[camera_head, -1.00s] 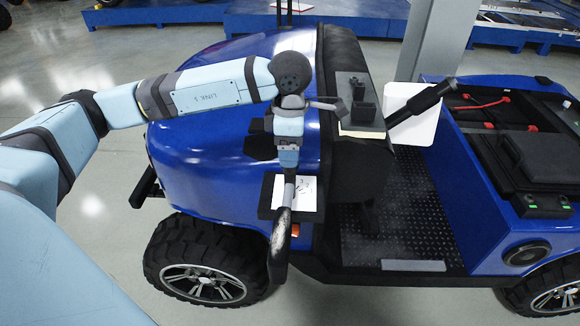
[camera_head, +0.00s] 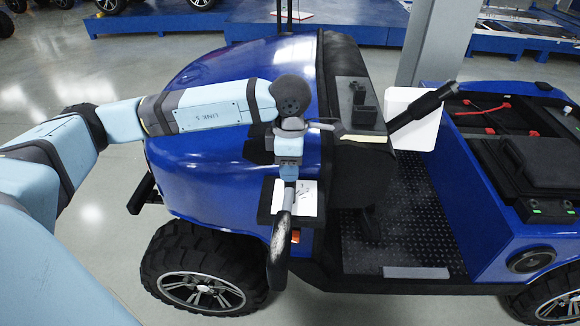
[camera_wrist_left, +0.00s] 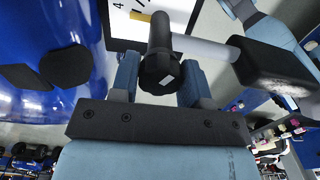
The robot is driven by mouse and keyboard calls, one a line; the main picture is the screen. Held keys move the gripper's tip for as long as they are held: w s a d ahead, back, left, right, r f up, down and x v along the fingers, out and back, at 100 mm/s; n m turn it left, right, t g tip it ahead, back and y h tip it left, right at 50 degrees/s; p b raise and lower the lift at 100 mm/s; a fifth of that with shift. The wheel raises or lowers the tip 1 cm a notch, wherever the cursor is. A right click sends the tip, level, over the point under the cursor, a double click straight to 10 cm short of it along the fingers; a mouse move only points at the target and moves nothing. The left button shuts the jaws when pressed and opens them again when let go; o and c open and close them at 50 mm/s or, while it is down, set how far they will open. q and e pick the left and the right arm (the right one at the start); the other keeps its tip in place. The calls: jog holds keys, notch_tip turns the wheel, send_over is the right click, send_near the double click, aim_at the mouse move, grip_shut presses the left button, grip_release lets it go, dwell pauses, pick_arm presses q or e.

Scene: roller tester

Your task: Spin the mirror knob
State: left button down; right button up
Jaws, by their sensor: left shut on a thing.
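The mirror knob (camera_wrist_left: 160,72) is a black cylinder in the left wrist view, with a white mark on its end. My left gripper (camera_head: 289,177) points down at it beside the blue vehicle; the two light-blue fingers (camera_wrist_left: 158,82) sit on either side of the knob and are shut on it. A white rod (camera_wrist_left: 205,48) runs from the knob to the black mirror housing (camera_wrist_left: 278,66). In the head view the mirror (camera_head: 279,240) hangs below my gripper, and the knob is hidden there. My right gripper is not in view.
The blue vehicle body (camera_head: 200,175) lies close behind my left arm. A white sheet on a dark plate (camera_head: 268,212) is behind the gripper. The front wheel (camera_head: 205,290) is below. A black lever (camera_head: 420,108) rises to the right. The floor at left is clear.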

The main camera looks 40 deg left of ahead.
pick_arm(q)
jog(key=n, duration=0.3)
jog(key=shift+n+b, duration=0.3)
jog(key=n, duration=0.3)
jog(key=shift+n, duration=0.7)
jog(key=n, duration=0.8)
